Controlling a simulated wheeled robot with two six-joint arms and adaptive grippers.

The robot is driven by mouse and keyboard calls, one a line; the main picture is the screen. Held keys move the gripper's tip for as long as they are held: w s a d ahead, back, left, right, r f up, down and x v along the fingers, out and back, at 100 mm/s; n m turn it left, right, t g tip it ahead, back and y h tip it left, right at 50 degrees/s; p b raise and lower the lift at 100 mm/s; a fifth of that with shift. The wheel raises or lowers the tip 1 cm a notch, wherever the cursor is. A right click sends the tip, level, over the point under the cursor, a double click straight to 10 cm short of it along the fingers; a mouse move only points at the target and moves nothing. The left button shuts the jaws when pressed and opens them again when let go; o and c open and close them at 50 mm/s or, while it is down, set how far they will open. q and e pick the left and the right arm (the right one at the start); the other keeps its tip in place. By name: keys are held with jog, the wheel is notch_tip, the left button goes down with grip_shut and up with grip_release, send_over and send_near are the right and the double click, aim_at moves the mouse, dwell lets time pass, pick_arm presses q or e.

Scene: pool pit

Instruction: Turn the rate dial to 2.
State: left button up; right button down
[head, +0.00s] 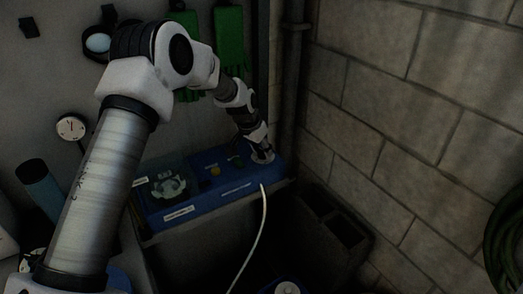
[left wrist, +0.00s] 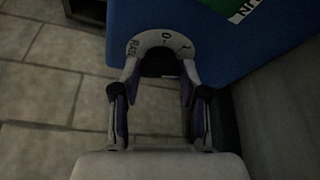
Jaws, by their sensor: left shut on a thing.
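The rate dial shows in the left wrist view as a dark knob (left wrist: 158,67) on a pale round scale plate (left wrist: 163,40) marked "RATE" and with a few digits. The dial sits at the edge of a blue box (left wrist: 250,55). My left gripper (left wrist: 158,84) has its two fingers on either side of the knob and is shut on it. In the head view my left gripper (head: 262,155) reaches down to the right end of the blue box (head: 230,182) and covers most of the dial. Which number the dial points to cannot be told. My right gripper is not in view.
The blue box also bears a yellow button (head: 215,170), a green part (head: 237,162) and a clear-covered compartment (head: 167,189) at its left. A white hose (head: 261,225) hangs from its front. A block wall (head: 410,110) stands close on the right. Green gloves (head: 229,38) hang behind.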

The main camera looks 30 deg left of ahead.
pick_arm(q)
jog(key=shift+f+m+h+b, duration=0.3)
jog(key=shift+m+h+b, duration=0.1)
jog(key=shift+m+b, duration=0.65)
jog(key=shift+r+m+g+b, duration=0.1)
jog(key=shift+m+g+b, duration=0.2)
jog(key=shift+m, duration=0.35)
jog(key=o, duration=1)
jog(key=shift+o, duration=0.7)
jog(key=shift+w, duration=0.15)
jog(key=shift+r, duration=0.1)
